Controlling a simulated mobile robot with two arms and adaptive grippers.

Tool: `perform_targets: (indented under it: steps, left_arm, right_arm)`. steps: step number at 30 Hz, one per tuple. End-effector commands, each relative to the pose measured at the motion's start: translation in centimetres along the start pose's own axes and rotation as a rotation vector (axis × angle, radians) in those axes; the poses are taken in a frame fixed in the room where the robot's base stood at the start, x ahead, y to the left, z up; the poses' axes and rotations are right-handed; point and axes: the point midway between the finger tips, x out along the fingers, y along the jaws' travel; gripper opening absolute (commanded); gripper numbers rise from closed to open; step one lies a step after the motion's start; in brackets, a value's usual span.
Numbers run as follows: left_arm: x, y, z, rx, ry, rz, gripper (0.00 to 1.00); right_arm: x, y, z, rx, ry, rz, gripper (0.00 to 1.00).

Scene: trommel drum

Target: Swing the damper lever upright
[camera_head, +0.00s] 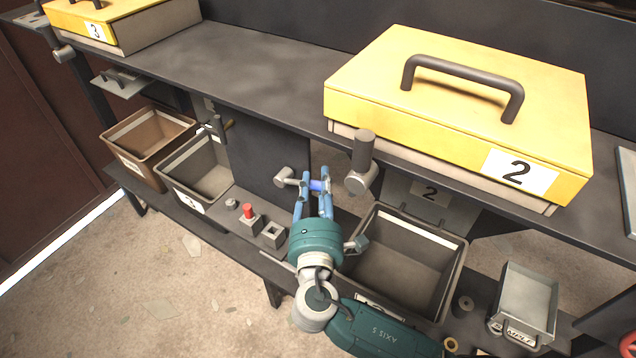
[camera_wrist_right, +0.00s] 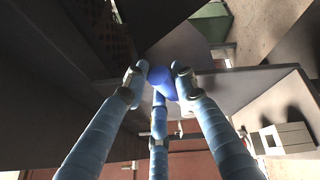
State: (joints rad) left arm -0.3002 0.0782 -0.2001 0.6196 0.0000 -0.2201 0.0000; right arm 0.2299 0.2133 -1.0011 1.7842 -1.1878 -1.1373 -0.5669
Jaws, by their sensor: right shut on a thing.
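My right gripper (camera_head: 314,188) reaches up from below in the head view, under the shelf edge and left of yellow box 2. Its blue fingers are closed around a short, darker blue grip (camera_head: 316,185), which looks like the damper lever's handle. The blue grip (camera_wrist_right: 162,82) also shows in the right wrist view between the three fingertips (camera_wrist_right: 158,85). A grey cylindrical end (camera_head: 285,178) sits just left of the fingers; I cannot tell how it joins the grip. The lever's arm and pivot are largely hidden, so its tilt is unclear. My left gripper is not in view.
Yellow-lidded box 2 (camera_head: 540,75) stands on the shelf (camera_head: 240,75). A dark grey knob (camera_head: 362,160) juts out close right of the gripper. Below are an open bin (camera_head: 462,265), a red button (camera_head: 248,211) and a small metal tray (camera_head: 527,300). Floor in front is open.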

Motion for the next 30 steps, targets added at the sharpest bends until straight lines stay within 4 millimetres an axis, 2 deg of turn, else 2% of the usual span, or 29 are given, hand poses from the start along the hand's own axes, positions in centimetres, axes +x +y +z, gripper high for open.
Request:
perform_targets:
  steps: [8, 21, 25, 30]
  left_arm:
    - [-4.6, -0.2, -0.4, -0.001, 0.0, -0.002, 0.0]
    - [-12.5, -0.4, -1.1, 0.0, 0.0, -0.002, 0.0]
    - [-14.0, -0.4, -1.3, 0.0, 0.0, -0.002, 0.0]
    - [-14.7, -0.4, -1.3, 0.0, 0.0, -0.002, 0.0]
  right_arm:
    - [0.3, 1.9, 0.4, -0.101, 0.018, -0.06, 0.0]
    - [1.2, 4.5, -0.2, -0.33, 0.07, -0.185, 0.0]
    - [1.5, 4.9, -0.5, -0.391, 0.083, -0.217, 0.0]
    - [1.6, 4.8, -0.8, -0.431, 0.092, -0.238, 0.0]
